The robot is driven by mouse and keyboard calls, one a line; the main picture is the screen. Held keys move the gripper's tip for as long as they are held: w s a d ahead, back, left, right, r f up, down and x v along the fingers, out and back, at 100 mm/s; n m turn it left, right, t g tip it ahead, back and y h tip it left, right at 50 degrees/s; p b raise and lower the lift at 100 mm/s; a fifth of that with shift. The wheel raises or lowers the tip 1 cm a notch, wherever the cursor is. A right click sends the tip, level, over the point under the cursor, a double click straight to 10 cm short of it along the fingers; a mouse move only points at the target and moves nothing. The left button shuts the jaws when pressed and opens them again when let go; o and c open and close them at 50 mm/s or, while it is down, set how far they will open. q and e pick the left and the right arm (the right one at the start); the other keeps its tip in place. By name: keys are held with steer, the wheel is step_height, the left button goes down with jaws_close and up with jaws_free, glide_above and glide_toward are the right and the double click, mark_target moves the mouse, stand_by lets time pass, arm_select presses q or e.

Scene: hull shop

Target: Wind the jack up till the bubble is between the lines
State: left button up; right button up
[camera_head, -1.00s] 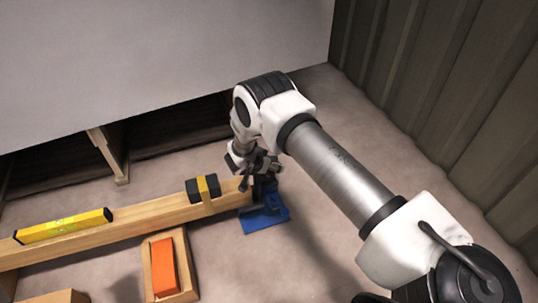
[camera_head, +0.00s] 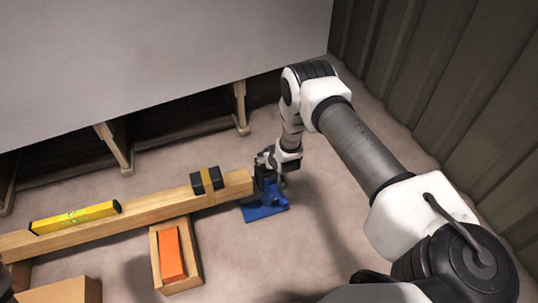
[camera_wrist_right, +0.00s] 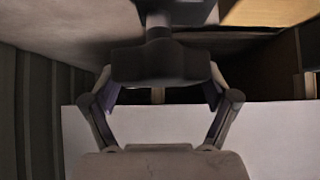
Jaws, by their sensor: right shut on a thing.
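A blue jack (camera_head: 266,202) stands on the floor at the right end of a long timber beam (camera_head: 150,203). A yellow level (camera_head: 76,217) lies on the beam at the left; it shows a green patch, but the bubble and its lines are too small to read. My right gripper (camera_head: 274,165) is at the top of the jack, beside the beam's end. In the right wrist view it is shut on a dark crank handle (camera_wrist_right: 160,64), which has a short stem. The gripper hides part of the jack. My left gripper is not in view.
A dark block with a yellow strap (camera_head: 207,181) sits on the beam near the jack. An orange block (camera_head: 171,254) lies in a wooden tray (camera_head: 194,262) in front of the beam. A large grey hull on wooden supports is behind. The floor right of the jack is clear up to a ribbed wall.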

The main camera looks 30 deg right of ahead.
steer(key=n+y+b, duration=0.1)
steer(key=n+y, duration=0.1)
steer(key=n, duration=0.1)
steer(key=shift+f, duration=0.15)
steer(key=shift+n+y, duration=0.8)
steer(key=shift+b, duration=0.3)
steer(key=o, duration=0.8)
steer(key=shift+o, duration=0.2)
steer(key=v, duration=1.2)
